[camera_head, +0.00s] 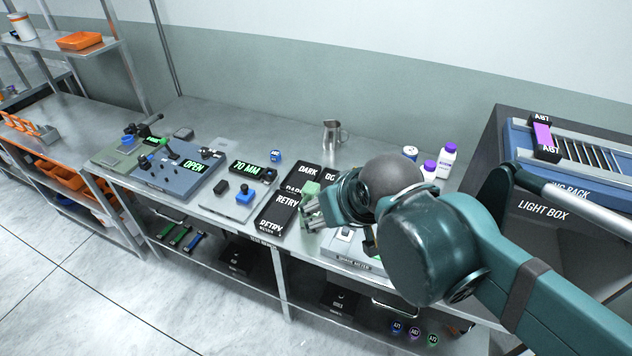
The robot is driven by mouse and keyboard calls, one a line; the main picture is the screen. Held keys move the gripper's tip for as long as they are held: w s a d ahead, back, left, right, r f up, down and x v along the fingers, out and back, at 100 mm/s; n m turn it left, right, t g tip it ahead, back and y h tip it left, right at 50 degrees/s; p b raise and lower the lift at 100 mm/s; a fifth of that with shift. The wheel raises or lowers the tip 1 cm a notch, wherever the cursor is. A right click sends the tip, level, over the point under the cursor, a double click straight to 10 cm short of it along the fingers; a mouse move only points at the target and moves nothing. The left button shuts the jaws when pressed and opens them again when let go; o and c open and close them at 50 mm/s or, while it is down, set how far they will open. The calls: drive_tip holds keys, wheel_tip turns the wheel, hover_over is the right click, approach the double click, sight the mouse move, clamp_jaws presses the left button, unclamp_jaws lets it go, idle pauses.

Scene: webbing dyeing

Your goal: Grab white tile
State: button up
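My gripper (314,208) is over the front middle of the metal bench, between the black RETRY panels and the shade meter (352,262). Its fingers are small and partly hidden by my wrist, and I cannot tell whether they are open or shut. A small pale green block (310,188) shows just behind the fingers; I cannot tell whether they touch it. A small whitish piece (346,234) shows on top of the shade meter, just right of the fingers. I cannot tell if it is the white tile. My arm hides much of the meter.
Black RETRY panels (279,210) and DARK panels (308,172) lie close left of my gripper. A metal jug (333,135) and purple-capped bottles (446,160) stand behind. A light box (543,207) with a rack (590,150) is at right. Grey and blue devices (180,170) stand left.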

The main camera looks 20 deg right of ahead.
drive_tip(key=c, duration=1.1)
drive_tip(key=shift+w, duration=0.1)
drive_tip(key=m+g+p, duration=0.6)
drive_tip(key=m+g, duration=0.1)
drive_tip(key=m, duration=0.2)
hover_over(345, 228)
drive_tip(key=shift+f, duration=7.4)
drive_tip(key=shift+f+b, duration=0.35)
drive_tip(key=shift+f, duration=0.95)
